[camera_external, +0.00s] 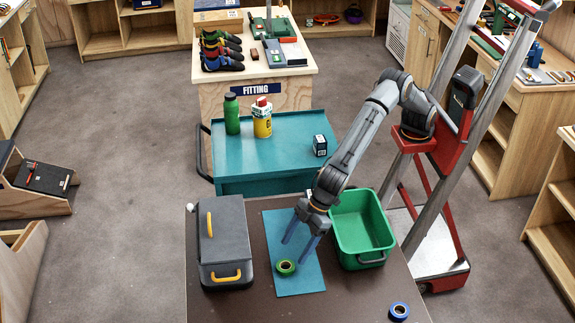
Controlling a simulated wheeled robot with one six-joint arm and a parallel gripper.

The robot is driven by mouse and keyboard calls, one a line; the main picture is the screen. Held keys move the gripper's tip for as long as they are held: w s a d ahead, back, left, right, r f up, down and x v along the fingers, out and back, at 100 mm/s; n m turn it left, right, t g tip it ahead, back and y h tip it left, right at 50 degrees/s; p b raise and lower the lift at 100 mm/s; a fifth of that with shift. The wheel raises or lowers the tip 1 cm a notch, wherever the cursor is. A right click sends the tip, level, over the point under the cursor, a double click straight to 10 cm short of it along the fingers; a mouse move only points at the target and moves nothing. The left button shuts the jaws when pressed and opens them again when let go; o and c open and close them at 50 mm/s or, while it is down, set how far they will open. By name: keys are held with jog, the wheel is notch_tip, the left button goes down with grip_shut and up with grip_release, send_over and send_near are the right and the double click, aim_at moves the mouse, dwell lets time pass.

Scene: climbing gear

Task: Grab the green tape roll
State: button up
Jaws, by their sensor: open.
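The green tape roll (285,267) lies flat on the blue mat (309,285), near its left edge. My gripper (296,247) reaches down from the upper right, above the mat. Its two blue fingers are spread apart with nothing visible between them.
A grey toolbox (222,245) with yellow handles stands left of the mat. A green bin (350,218) stands right of it. A blue tape roll (399,311) lies at the front right. A teal cart (285,133) with bottles is behind. The brown tabletop (270,308) is clear in front.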

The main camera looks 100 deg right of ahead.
aim_at(288, 268)
jog(key=x, duration=0.3)
jog(key=p+x, duration=0.1)
jog(key=x, duration=0.2)
jog(key=shift+d+f, duration=0.15)
jog(key=shift+f, duration=0.25)
jog(key=shift+c, duration=0.2)
jog(key=c, duration=1.1)
